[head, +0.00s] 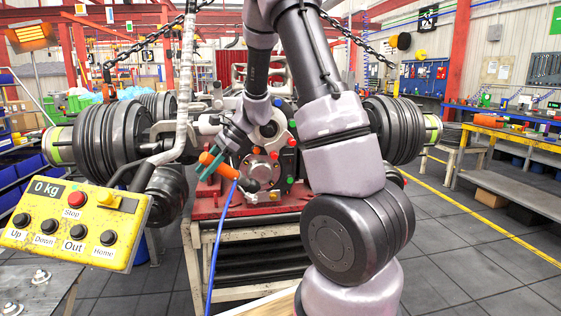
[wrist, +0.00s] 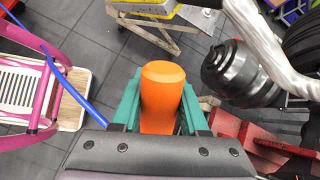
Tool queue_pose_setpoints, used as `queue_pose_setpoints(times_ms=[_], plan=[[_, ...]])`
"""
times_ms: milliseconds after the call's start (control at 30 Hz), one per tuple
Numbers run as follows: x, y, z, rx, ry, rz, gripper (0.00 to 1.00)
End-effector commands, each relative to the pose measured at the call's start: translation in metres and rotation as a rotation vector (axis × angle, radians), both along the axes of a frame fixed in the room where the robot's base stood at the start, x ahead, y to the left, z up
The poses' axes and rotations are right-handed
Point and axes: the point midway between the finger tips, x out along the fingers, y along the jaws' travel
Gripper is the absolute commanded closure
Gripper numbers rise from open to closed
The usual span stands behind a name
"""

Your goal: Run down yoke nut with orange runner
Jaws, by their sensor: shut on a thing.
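My gripper (head: 207,168) shows left of the middle in the head view, with its teal fingers closed around the orange runner (head: 219,165). In the wrist view the runner (wrist: 163,95) sits between both teal fingers of my gripper (wrist: 160,112). A blue hose (head: 221,228) hangs down from the runner in the head view. The axle's round grey centre housing (head: 262,169) is just right of the runner, with coloured caps around it. A small dark end piece (head: 252,186) is low on its front. I cannot make out the yoke nut for certain.
A yellow control box (head: 75,225) reading 0 kg hangs at the left front. Dark ribbed drums (head: 112,135) flank the axle, which stands on a red-topped stand (head: 205,206). Chains hang above. A workbench (head: 510,190) stands right, past open floor.

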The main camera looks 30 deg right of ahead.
Motion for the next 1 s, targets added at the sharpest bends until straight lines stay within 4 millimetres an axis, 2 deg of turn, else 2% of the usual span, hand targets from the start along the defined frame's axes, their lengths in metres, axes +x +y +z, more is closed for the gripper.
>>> queue_pose_setpoints(times_ms=[367, 567, 700, 1000], plan=[[-0.043, -0.032, 0.003, -0.226, -0.113, 0.375, 1.00], [-0.067, -0.072, 0.004, -0.349, -0.223, 0.596, 1.00], [-0.080, -0.105, 0.007, -0.416, -0.307, 0.730, 1.00], [-0.095, -0.172, 0.020, -0.497, -0.453, 0.921, 1.00]])
